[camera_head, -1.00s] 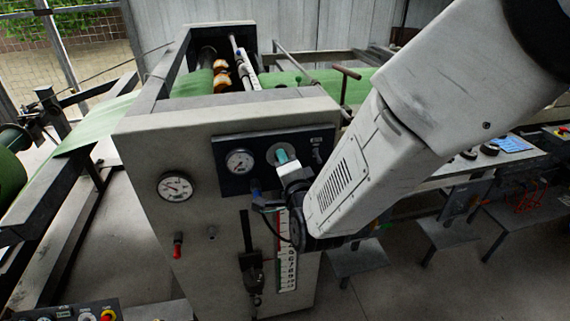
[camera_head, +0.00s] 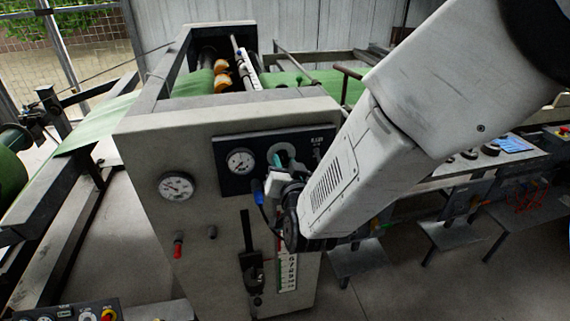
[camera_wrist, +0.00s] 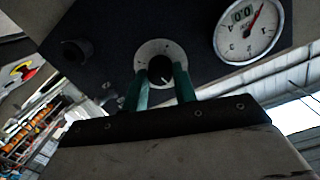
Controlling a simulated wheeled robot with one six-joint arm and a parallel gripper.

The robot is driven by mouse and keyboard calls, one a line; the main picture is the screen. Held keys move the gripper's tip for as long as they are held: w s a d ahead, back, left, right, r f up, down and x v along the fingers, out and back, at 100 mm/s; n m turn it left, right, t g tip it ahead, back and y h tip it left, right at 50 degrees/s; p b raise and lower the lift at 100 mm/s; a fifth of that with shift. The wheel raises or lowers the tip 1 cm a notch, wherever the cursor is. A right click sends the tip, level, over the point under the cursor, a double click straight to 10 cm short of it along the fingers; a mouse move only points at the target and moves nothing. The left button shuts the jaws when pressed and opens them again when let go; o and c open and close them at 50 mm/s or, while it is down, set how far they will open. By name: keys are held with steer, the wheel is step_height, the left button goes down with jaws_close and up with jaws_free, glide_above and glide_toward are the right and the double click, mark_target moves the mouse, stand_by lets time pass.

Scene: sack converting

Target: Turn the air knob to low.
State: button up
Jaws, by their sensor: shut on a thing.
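The air knob (camera_wrist: 160,69) is a black round knob with a white pointer mark on a pale round dial plate (camera_wrist: 150,48). It sits on a dark panel (camera_head: 228,179) on the machine's grey end face. My gripper (camera_wrist: 160,82) has teal fingers, one on each side of the knob, shut on it. In the head view my gripper (camera_head: 277,160) is at the panel's dial plate (camera_head: 291,153), and my wrist hides the knob. The pointer in the wrist view points down and to the right; the dial's lettering is too small to read.
A round gauge (camera_head: 240,161) is left of the knob on the panel; it also shows in the wrist view (camera_wrist: 250,28). A larger gauge (camera_head: 176,187), a red-tipped fitting (camera_head: 178,246) and a slotted lever (camera_head: 250,262) are on the same face. Another dark knob (camera_wrist: 76,51) is near.

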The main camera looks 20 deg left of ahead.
steer(key=n, duration=0.6)
steer(key=shift+s+f, duration=0.1)
steer(key=n, duration=0.5)
steer(key=shift+n+t, duration=0.3)
steer(key=shift+t, duration=0.1)
steer(key=n, duration=0.6)
steer(key=shift+f, duration=0.1)
steer(key=n, duration=0.6)
steer(key=o, duration=1)
steer(key=shift+c, duration=0.2)
